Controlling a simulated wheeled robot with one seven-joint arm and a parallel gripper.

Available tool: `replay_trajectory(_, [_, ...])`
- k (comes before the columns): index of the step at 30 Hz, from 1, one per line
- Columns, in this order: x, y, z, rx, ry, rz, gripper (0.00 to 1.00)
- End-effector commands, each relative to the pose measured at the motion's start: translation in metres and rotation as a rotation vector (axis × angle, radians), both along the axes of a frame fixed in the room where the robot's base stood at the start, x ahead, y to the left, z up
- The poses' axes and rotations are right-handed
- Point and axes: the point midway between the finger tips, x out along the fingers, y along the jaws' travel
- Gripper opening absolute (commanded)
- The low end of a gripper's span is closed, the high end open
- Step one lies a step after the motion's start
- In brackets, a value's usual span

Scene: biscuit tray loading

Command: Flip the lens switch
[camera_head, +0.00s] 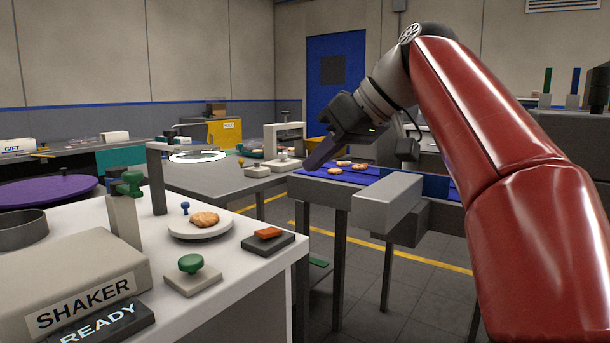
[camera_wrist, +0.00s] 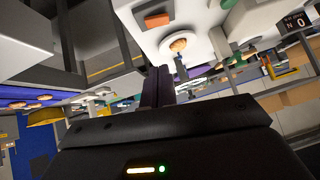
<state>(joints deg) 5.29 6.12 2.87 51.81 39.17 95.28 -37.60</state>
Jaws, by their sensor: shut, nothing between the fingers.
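An orange-red rocker switch (camera_head: 268,232) sits on a dark base near the right edge of the white table; I see no label on it. It also shows in the wrist view, upper middle (camera_wrist: 157,20). Beside it a biscuit (camera_head: 205,219) lies on a pale round plate (camera_head: 180,233). A small blue knob (camera_head: 185,207) stands behind the plate. My gripper (camera_head: 311,163) is shut and empty, raised beyond the white table and apart from the switch. Its fingertips (camera_wrist: 158,72) show together in the wrist view.
A green button (camera_head: 190,264) and a box marked SHAKER (camera_head: 80,285) stand on the white table (camera_head: 240,268). A grey post (camera_head: 156,182) rises behind the plate. Several biscuits lie on the blue belt (camera_head: 310,176). Open floor shows between the tables.

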Motion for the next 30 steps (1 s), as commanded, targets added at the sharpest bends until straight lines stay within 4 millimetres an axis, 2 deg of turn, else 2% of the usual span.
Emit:
replay_trajectory(6, [-0.007,0.004,0.003,0.031,0.041,0.0,0.0])
replay_trajectory(17, [-0.005,0.008,0.0,0.031,0.041,0.002,0.0])
replay_trajectory(23, [0.003,0.026,-0.021,0.03,0.043,0.005,0.0])
replay_trajectory(30, [0.02,0.06,-0.058,0.03,0.043,0.005,0.0])
